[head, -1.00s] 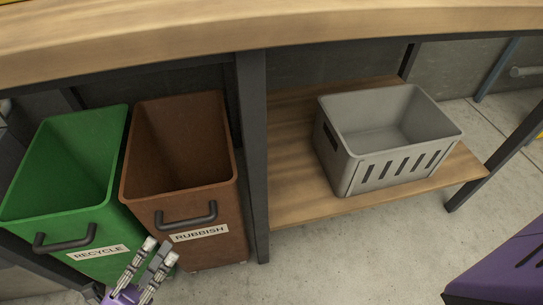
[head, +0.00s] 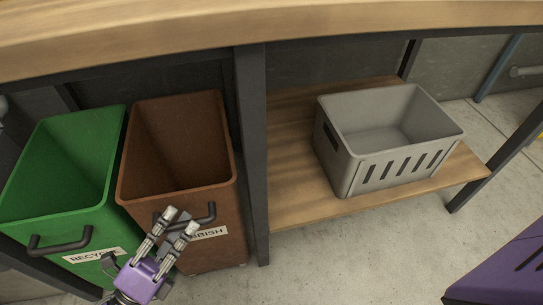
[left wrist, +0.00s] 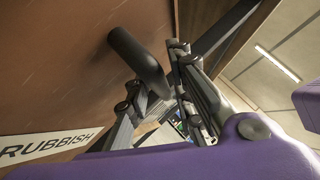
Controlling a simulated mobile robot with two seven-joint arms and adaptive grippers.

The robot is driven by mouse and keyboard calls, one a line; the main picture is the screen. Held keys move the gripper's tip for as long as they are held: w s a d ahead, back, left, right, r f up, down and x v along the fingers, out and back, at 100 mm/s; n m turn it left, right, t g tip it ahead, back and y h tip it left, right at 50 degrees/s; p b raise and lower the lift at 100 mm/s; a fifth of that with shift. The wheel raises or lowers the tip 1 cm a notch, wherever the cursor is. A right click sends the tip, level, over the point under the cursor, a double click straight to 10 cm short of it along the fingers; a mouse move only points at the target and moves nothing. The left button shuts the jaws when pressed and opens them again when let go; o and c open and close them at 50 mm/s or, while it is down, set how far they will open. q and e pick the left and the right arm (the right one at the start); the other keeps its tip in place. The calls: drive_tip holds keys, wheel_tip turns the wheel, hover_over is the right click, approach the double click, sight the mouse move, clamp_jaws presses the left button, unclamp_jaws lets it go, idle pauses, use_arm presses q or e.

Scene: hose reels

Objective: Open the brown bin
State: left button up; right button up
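The brown bin (head: 178,150), labelled as rubbish, stands under the bench with its top uncovered and its inside visible. Its dark bar handle (head: 211,214) is on the front, partly hidden by my left gripper (head: 181,222). In the left wrist view, the brown front (left wrist: 60,60) fills the left side and the handle (left wrist: 138,58) reaches toward my left gripper (left wrist: 165,92). The fingers are apart, around or just beside the handle's end; I cannot tell whether they touch it. My right gripper is not in view.
A green recycle bin (head: 62,165) stands close on the left. A dark bench leg (head: 253,150) is just right of the brown bin. A grey crate (head: 390,140) sits on the wooden shelf (head: 290,195). The floor (head: 350,255) in front is clear.

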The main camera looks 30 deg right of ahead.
use_arm(q)
clamp_jaws()
